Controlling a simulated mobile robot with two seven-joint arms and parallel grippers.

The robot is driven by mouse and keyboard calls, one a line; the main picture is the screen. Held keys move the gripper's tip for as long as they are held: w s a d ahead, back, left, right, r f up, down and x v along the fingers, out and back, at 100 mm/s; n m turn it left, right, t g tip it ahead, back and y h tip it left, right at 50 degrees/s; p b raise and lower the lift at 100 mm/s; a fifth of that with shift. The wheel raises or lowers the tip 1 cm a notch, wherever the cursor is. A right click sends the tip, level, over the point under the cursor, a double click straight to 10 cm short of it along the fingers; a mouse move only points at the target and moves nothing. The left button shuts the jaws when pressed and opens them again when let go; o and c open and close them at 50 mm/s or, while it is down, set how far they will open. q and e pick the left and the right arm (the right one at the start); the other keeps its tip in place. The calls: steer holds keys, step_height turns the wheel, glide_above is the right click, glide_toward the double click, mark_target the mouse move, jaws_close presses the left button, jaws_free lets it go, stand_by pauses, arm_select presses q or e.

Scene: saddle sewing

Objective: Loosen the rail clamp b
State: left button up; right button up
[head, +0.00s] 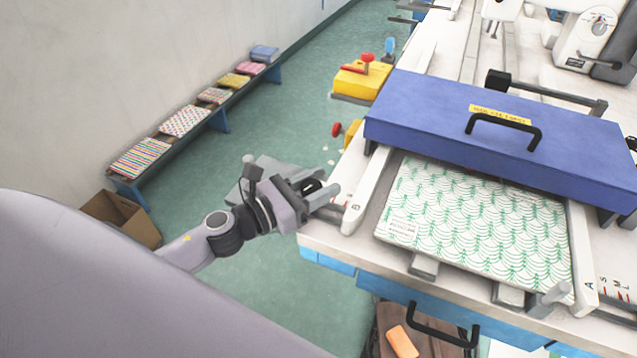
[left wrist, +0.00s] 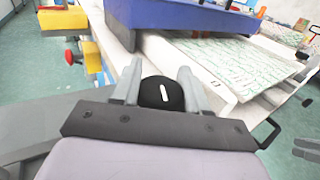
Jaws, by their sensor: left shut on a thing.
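Rail clamp b shows in the left wrist view as a round black knob (left wrist: 162,93) with a white mark on its face. It sits between the fingers of my left gripper (left wrist: 160,88), which is shut on it. In the head view my left gripper (head: 328,200) is at the front left corner of the table, beside the white rail marked B (head: 358,198). The knob is mostly hidden there by the fingers.
A blue cover (head: 430,115) with a black handle lies across the rails. A green-patterned board (head: 480,225) lies below it, with rail A (head: 583,240) at its right. A yellow block with a red knob (head: 362,80) stands behind. A bench (head: 190,125) lines the wall.

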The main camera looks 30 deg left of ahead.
arm_select(q)
steer(key=shift+n+t+y, duration=0.3)
steer(key=shift+n+y, duration=0.1)
steer(key=shift+y, duration=0.1)
steer(key=n+t+y+p, duration=0.1)
steer(key=n+y, duration=0.1)
steer(key=y, duration=0.2)
steer(key=shift+a+n, duration=0.15)
steer(key=shift+n, duration=0.25)
steer(key=shift+a+n+y, duration=0.15)
steer(key=shift+n+y, duration=0.75)
steer(key=shift+y, duration=0.6)
steer(key=shift+a+n+y, duration=0.15)
steer(key=shift+n+y, duration=0.75)
steer(key=shift+y, duration=0.6)
steer(key=o, duration=1.1)
steer(key=shift+c, duration=0.2)
